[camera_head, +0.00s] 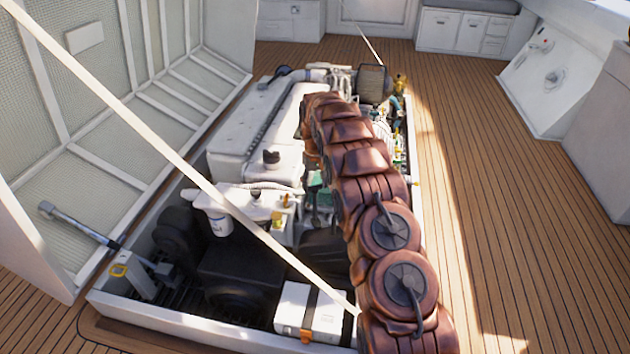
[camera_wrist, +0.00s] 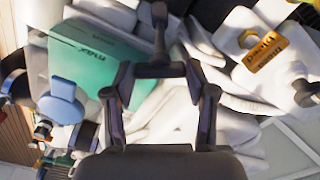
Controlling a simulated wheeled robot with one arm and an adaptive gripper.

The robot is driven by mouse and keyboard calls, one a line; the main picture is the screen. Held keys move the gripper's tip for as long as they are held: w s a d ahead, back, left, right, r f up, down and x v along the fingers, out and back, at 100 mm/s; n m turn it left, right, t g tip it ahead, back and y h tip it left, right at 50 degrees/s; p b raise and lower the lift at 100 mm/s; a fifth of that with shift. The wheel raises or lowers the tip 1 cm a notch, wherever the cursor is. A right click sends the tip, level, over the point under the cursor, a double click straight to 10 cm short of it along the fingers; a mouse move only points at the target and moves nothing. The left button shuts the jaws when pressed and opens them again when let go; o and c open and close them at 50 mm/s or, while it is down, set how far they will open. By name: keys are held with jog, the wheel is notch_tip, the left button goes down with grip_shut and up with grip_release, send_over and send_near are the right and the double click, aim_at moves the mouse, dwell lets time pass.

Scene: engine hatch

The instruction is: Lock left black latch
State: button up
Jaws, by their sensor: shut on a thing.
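In the wrist view, the black latch (camera_wrist: 158,38) is a T-shaped piece that stands upright in the picture, with a wide lower bar. My gripper (camera_wrist: 158,72) has one finger at each end of that bar and is shut on it. White engine parts lie behind it. In the head view, my copper-coloured arm reaches over the open engine bay (camera_head: 150,318) and hides the gripper and the latch. I cannot tell the latch's exact lock position.
The white engine (camera_head: 255,125) fills the bay. A white box with a black strap (camera_head: 293,310) sits at its near edge. The raised hatch lid (camera_head: 85,110) stands at left, and a pale diagonal bar (camera_head: 185,165) crosses the bay. The wooden deck (camera_head: 500,180) at right is clear.

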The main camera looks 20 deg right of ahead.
jog(key=m+p, duration=0.1)
jog(key=m, duration=0.5)
jog(key=shift+p, duration=0.3)
dwell(0.4)
jog(key=o, duration=1.2)
jog(key=shift+c, duration=0.2)
notch_tip(320, 180, up, 12)
jog(key=shift+a, duration=0.1)
